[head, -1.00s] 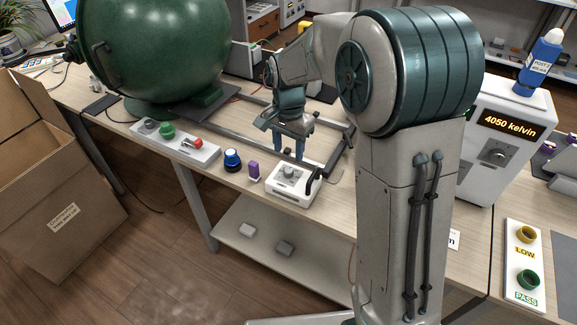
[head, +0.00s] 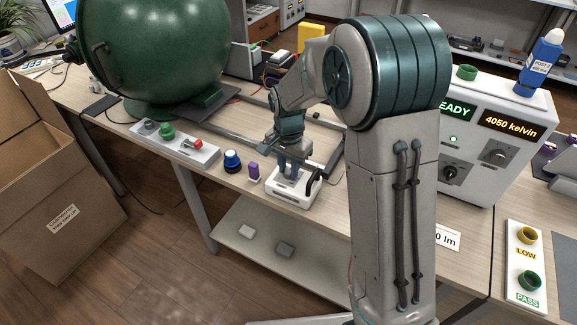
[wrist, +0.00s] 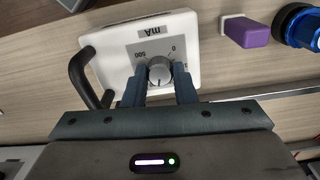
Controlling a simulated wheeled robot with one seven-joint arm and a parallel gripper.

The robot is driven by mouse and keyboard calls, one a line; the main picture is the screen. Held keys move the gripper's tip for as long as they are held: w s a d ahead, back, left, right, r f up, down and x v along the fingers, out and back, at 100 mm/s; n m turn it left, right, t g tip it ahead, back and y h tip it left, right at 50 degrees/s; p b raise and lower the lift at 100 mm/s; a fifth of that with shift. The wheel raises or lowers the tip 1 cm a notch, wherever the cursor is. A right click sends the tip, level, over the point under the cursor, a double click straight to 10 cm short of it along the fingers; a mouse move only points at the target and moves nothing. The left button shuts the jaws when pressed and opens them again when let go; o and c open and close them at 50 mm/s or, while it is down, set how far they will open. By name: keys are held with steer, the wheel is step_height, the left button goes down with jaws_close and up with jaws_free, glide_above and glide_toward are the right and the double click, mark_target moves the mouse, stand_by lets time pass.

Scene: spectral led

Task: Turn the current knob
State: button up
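The current knob (wrist: 159,70) is a round grey dial with a pointer mark. It sits on a white box (wrist: 115,65) labelled mA, with a scale from 0 to 500. The box (head: 305,199) stands near the table's front edge in the head view. My gripper (wrist: 160,78) is over the box, its two blue-grey fingers on either side of the knob with no clear gap left. The gripper (head: 289,171) hides the knob in the head view. The knob's pointer is roughly toward the bottom of the wrist view.
A black handle (wrist: 84,78) rises from one side of the box. A panel with green and red controls (head: 175,144) lies farther left. The large green sphere (head: 155,50) stands behind.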

steer(key=shift+n, duration=0.3)
steer(key=n, duration=0.3)
steer(key=shift+n, duration=0.3)
steer(key=n, duration=0.4)
steer(key=n+p, duration=0.1)
steer(key=n, duration=0.4)
steer(key=shift+n+p, duration=0.45)
steer(key=shift+n, duration=1.25)
steer(key=o, duration=1)
